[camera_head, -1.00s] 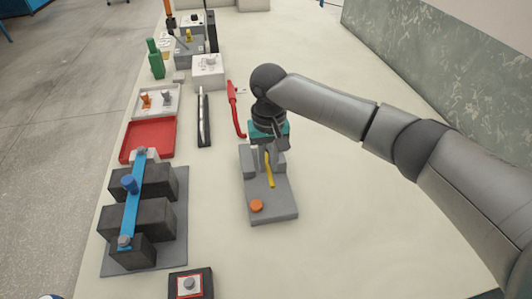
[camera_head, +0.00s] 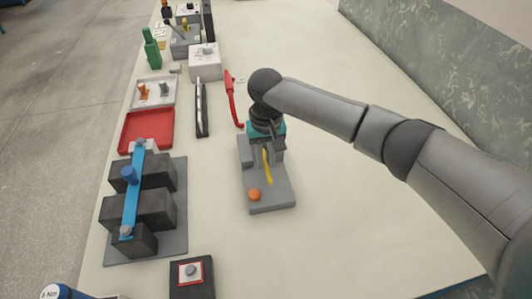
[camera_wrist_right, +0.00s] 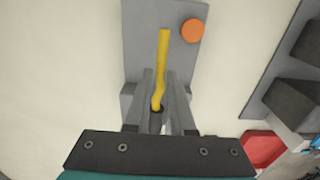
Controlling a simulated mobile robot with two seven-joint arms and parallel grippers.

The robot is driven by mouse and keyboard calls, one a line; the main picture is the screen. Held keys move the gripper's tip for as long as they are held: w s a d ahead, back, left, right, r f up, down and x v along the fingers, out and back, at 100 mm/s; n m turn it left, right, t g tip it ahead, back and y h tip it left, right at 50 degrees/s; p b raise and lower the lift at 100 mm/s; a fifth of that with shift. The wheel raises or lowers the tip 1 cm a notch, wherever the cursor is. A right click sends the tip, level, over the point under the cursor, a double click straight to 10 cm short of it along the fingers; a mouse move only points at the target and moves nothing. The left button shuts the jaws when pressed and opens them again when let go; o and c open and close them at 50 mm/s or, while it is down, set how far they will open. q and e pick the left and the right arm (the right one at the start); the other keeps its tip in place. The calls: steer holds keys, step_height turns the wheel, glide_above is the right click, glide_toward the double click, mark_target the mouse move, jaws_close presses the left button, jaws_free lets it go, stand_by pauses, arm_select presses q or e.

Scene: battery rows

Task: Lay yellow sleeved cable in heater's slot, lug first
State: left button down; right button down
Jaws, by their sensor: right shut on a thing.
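The yellow sleeved cable (camera_head: 267,167) lies along the grey heater (camera_head: 270,197), which has an orange round knob (camera_head: 254,194) near its front end. My right gripper (camera_head: 265,149) is over the rear part of the heater, between its raised blocks. In the right wrist view the cable (camera_wrist_right: 162,60) runs along the grey plate and bends near its end, where the right gripper's fingers (camera_wrist_right: 160,100) are shut on it. A dark round end shows between the fingers. The slot and how deep the cable sits in it are hidden by the fingers. My left gripper is not in view.
Left of the heater stand black battery blocks with a blue bar (camera_head: 133,195) on a grey plate. A red tray (camera_head: 147,130), a black-and-silver tool (camera_head: 201,110) and a red-handled tool (camera_head: 232,98) lie behind. A black box (camera_head: 191,277) is at the front. The table right of the heater is clear.

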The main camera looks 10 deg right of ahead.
steer(key=shift+f+b, duration=0.55)
steer(key=shift+f, duration=1.4)
steer(key=c, duration=0.7)
jaws_free()
step_height(320, 180, up, 15)
steer(key=p, duration=0.3)
steer(key=shift+r+p, duration=0.1)
steer(key=shift+p, duration=0.2)
